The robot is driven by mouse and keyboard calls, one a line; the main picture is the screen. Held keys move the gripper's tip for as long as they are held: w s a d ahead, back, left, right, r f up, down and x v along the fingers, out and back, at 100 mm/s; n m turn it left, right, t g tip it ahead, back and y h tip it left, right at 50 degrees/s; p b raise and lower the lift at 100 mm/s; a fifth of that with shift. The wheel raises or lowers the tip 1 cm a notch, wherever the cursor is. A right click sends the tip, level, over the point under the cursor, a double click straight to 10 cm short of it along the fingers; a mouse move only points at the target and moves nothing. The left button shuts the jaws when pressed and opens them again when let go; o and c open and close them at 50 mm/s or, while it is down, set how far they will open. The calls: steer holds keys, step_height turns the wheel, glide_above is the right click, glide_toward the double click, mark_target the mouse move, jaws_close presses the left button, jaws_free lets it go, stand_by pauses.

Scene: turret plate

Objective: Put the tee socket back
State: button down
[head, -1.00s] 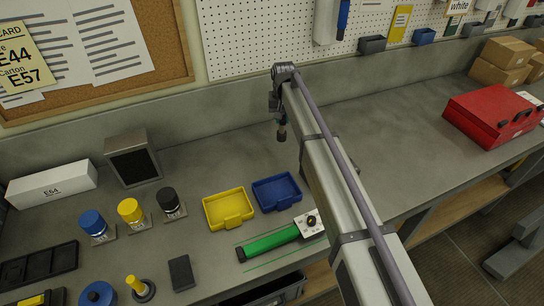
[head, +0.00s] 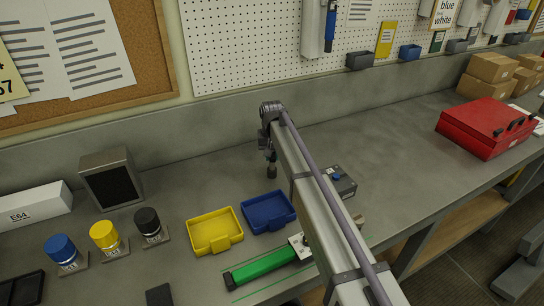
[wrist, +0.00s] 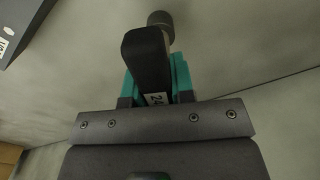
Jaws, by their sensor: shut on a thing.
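My gripper (wrist: 156,82) has teal fingers and is shut on the tee socket (wrist: 148,58), a dark tool with a "24" label on its black grip. In the wrist view a round dark end shows past the grip at the top. In the head view the tool (head: 271,171) hangs below the end of my arm, roughly upright, behind the blue tray. I cannot tell how high it is above the bench. No holder for the tee socket can be made out for certain.
A blue tray (head: 269,226) and a yellow tray (head: 214,248) stand in front. A green bar (head: 262,267) ends at a pale plate (head: 297,243). A grey box with a blue button (head: 345,190) is partly behind my arm. Bench right of it is clear up to the red case (head: 484,143).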

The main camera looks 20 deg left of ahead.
steer(key=c, duration=1)
jaws_free()
steer(key=shift+o, duration=0.2)
step_height(320, 180, up, 12)
steer(key=p, duration=1.2)
steer(key=shift+r+p, duration=0.25)
steer(key=shift+p, duration=0.05)
steer(key=shift+f, duration=0.1)
steer(key=s+d+m, duration=0.1)
steer(key=s+d, duration=0.3)
steer(key=d, duration=0.7)
steer(key=s+d+m, duration=0.1)
steer(key=s+d, duration=0.3)
steer(key=d, duration=0.7)
steer(key=s+d+m, duration=0.2)
steer(key=s+d, duration=1.8)
steer(key=d, duration=0.3)
steer(key=shift+d+m, duration=0.15)
steer(key=shift+m, duration=0.15)
